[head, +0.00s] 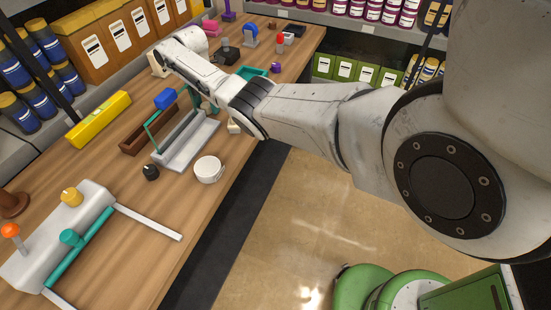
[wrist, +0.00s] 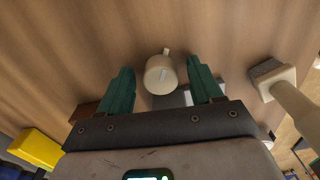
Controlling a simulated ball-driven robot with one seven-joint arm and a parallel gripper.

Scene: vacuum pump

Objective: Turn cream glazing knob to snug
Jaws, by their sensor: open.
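In the wrist view the cream knob (wrist: 160,77) is a round cap with a short pointer tab towards the top of the picture. My gripper (wrist: 160,68) is open, with one teal finger on each side of the knob. A gap shows on both sides, so I see no contact. How deep the fingers reach around the knob is hard to tell. In the head view my arm crosses the bench, and I cannot make out the fingers or this knob behind it.
A cream post with a square foot (wrist: 270,76) stands right of the fingers in the wrist view. In the head view a grey fixture (head: 187,145), a white round piece (head: 209,170), a black knob (head: 150,172) and a yellow box (head: 100,119) are on the bench.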

